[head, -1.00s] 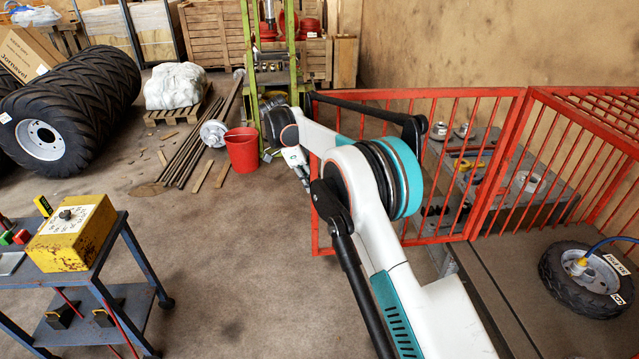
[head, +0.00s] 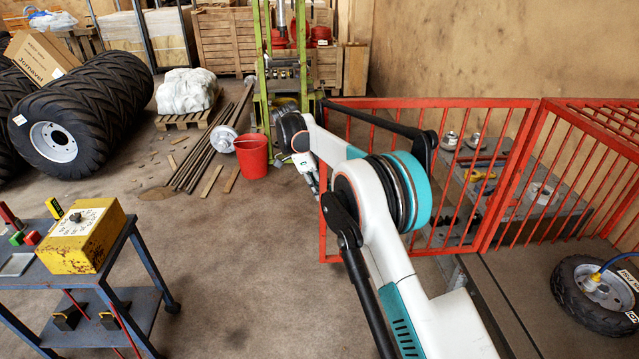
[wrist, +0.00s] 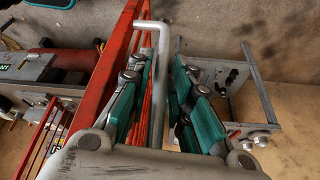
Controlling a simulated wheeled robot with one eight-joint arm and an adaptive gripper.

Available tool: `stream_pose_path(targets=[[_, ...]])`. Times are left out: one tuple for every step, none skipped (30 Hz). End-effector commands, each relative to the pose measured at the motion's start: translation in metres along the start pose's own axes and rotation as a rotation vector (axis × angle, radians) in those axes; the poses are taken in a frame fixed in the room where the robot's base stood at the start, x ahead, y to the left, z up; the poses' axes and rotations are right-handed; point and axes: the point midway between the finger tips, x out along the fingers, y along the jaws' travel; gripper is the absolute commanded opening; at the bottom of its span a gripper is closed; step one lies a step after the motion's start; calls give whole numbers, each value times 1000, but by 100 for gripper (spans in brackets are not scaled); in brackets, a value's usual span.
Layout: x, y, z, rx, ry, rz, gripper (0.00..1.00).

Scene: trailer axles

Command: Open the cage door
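The red barred cage door (head: 455,103) spans the middle right of the head view, its left edge beside my gripper (head: 313,182). My arm hides part of it. In the wrist view the red door frame (wrist: 112,75) runs up along the left of my gripper (wrist: 160,75). A grey L-shaped bar handle (wrist: 158,70) stands between the teal fingers, its bent end pointing left at the top. The fingers are apart, one on each side of the handle, with gaps visible. I cannot tell whether either finger touches it.
A grey bench with parts (head: 505,185) stands behind the bars. A small tyre (head: 597,294) lies at right. A blue cart (head: 150,262) with a yellow box (head: 82,237) stands at left. A red bucket (head: 252,155) is farther back. The floor between cart and door is clear.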

Motion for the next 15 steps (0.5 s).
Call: stream_pose_path(targets=[[-3, 0, 0, 0, 0, 0, 20], [-6, 0, 0, 0, 0, 0, 20], [-10, 0, 0, 0, 0, 0, 20], [-14, 0, 0, 0, 0, 0, 20], [-19, 0, 0, 0, 0, 0, 20], [-26, 0, 0, 0, 0, 0, 20], [-32, 0, 0, 0, 0, 0, 20], [-38, 0, 0, 0, 0, 0, 20], [-47, 0, 0, 0, 0, 0, 20], [-54, 0, 0, -1, 0, 0, 20], [-61, 0, 0, -1, 0, -1, 20], [-68, 0, 0, -1, 0, -1, 20], [-74, 0, 1, -1, 0, -1, 20], [-79, -1, 0, -1, 0, -1, 20], [-86, 0, 0, -1, 0, 0, 20]])
